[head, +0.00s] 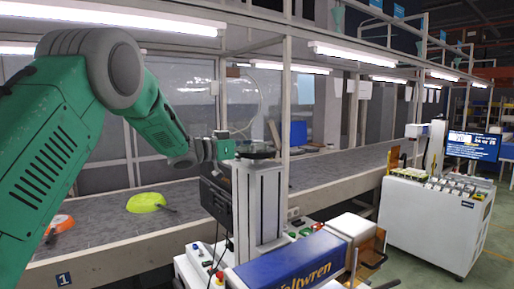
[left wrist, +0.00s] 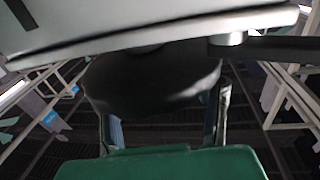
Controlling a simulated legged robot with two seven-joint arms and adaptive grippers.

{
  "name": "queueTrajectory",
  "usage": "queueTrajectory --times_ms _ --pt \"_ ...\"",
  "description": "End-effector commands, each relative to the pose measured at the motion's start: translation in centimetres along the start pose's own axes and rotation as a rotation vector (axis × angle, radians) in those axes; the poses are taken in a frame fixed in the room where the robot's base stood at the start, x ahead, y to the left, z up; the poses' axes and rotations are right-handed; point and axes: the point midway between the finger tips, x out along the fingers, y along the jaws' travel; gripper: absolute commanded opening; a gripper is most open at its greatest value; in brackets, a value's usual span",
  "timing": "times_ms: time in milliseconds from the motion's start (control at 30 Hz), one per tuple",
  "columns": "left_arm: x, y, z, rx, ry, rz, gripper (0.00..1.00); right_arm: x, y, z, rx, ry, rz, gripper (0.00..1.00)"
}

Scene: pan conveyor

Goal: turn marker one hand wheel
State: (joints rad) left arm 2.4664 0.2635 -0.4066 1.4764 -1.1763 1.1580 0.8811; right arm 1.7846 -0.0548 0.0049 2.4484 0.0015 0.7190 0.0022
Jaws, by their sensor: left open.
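A dark round hand wheel (head: 257,150) sits on top of the pale column (head: 262,205) of the near machine, behind the number 1 marker (head: 64,279) on the conveyor's front edge. My left gripper (head: 228,148) reaches in from the left, at the wheel's left side. In the left wrist view the dark rounded underside of what looks like the wheel (left wrist: 150,85) fills the middle. The open fingers (left wrist: 165,125) show at either side of its lower part. I cannot tell whether they touch it. My right gripper is not in view.
A blue box-shaped cover (head: 290,265) and a dark panel (head: 216,200) flank the column. A second white machine (head: 430,215) stands at the right, with floor between.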

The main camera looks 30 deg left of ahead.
Motion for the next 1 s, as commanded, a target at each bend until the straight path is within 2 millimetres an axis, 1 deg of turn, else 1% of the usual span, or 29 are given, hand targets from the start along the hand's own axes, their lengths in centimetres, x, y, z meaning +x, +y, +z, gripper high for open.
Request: queueTrajectory --times_ms 167,300,400,533,700,1000 --pt "-3.1 -0.1 0.1 -0.005 -0.001 -0.005 0.49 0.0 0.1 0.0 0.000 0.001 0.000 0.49" --pt "-6.3 -0.2 0.1 -0.005 -0.001 -0.005 0.49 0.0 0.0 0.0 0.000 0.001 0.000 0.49" --pt "-8.3 -0.2 0.2 -0.005 -0.001 -0.005 0.49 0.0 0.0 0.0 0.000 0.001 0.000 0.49" --pt "-10.2 -0.2 0.3 -0.003 -0.002 -0.003 0.49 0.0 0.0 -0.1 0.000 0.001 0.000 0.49" --pt "-11.5 -0.2 0.3 -0.003 -0.003 -0.002 0.49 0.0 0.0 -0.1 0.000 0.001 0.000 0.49" --pt "-11.5 0.0 0.2 -0.001 -0.003 -0.001 0.49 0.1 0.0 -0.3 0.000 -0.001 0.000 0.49"
